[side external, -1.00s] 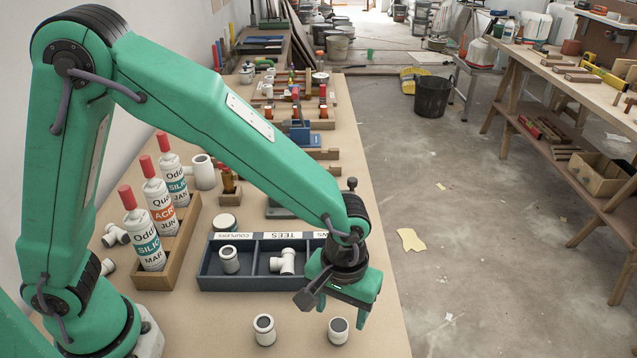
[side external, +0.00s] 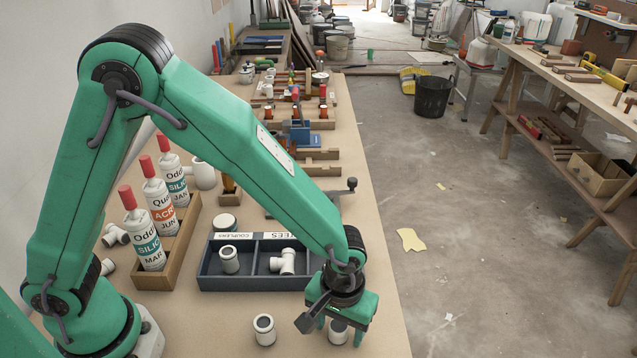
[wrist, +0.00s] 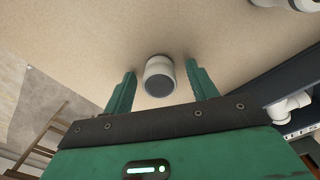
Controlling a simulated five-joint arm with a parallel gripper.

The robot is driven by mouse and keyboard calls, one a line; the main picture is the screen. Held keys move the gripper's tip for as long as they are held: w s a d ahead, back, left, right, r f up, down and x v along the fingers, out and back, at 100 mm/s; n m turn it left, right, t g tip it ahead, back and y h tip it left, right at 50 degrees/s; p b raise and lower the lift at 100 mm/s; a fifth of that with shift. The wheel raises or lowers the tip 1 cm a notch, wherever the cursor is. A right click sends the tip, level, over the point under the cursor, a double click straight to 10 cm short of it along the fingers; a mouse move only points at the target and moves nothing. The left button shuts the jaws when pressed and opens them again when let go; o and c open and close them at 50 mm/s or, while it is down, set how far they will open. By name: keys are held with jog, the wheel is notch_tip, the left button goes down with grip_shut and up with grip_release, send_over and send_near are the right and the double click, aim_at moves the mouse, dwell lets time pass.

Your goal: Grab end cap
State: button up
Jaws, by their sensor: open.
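The end cap (side external: 338,331) is a short white cylinder with a dark grey top, upright on the table near its front right edge. In the wrist view the end cap (wrist: 159,77) lies between the two green fingers, with a gap on each side. My gripper (side external: 340,337) is open, pointing down over the cap, its fingers on either side of it. The gripper in the wrist view (wrist: 161,84) is empty. Part of the cap is hidden by a finger in the side view.
A white coupling (side external: 264,330) stands left of the cap. A blue divided tray (side external: 250,283) behind holds a coupling (side external: 229,260) and a tee (side external: 284,262). A wooden rack (side external: 178,245) of sealant tubes stands at left. The table's right edge is close to the cap.

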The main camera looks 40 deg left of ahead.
aim_at(339, 325)
dwell(0.3)
jog(key=c, duration=1.1)
jog(key=shift+o, duration=0.2)
jog(key=shift+r, duration=0.15)
jog(key=shift+r, duration=0.5)
notch_tip(339, 325, up, 3)
jog(key=shift+s+r, duration=0.1)
jog(key=shift+s, duration=0.05)
jog(key=s+d+r, duration=0.4)
jog(key=s+r, duration=0.2)
jog(key=s, duration=0.4)
jog(key=shift+s+r, duration=0.25)
jog(key=shift+s, duration=0.1)
